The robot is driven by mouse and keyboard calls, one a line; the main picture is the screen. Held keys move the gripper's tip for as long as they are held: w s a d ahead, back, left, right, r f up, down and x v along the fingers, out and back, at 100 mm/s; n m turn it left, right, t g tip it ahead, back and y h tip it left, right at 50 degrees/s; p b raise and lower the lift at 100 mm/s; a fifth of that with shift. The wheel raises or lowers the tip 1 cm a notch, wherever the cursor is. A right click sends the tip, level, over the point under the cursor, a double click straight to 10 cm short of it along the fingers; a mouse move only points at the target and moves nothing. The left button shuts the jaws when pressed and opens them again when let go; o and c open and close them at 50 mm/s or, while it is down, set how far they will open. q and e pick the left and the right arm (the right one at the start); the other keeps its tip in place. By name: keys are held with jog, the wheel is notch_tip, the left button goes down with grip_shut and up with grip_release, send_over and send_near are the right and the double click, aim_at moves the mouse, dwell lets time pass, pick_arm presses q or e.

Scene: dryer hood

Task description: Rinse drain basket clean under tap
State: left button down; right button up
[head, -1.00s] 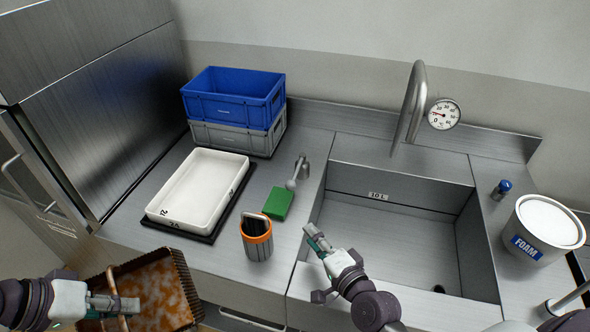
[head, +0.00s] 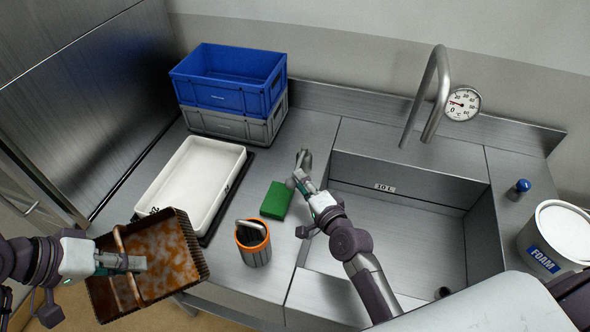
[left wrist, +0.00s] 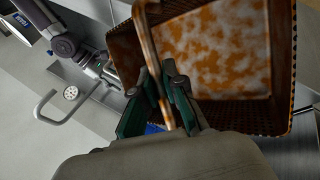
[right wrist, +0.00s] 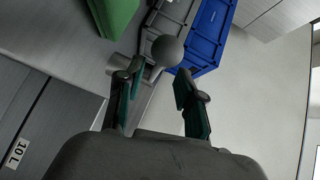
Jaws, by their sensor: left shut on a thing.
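The drain basket (head: 150,255) is a dark mesh tray, its inside patched with orange-brown and whitish grime. My left gripper (head: 138,263) is shut on its bar handle and holds it in front of the counter, left of the sink. In the left wrist view the handle (left wrist: 152,55) runs between the fingers (left wrist: 165,105). The curved steel tap (head: 438,80) stands behind the sink (head: 400,235). A lever (head: 306,158) stands left of the sink; its grey ball knob (right wrist: 168,50) shows in the right wrist view. My right gripper (head: 302,180) is open at this knob, not closed on it.
A green block (head: 276,200), an orange-rimmed container (head: 254,245) and a white tray (head: 195,185) are on the counter between basket and sink. Blue and grey crates (head: 228,95) stand behind. A FOAM bucket (head: 555,240) stands right of the sink. The sink looks empty.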

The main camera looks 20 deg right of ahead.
aim_at(297, 167)
jog(key=x, duration=0.3)
jog(key=shift+w+f, duration=0.1)
jog(key=shift+w, duration=0.1)
jog(key=shift+w+a, duration=0.1)
jog(key=shift+w, duration=0.4)
jog(key=shift+f, duration=0.1)
jog(key=shift+c, duration=0.3)
grip_shut()
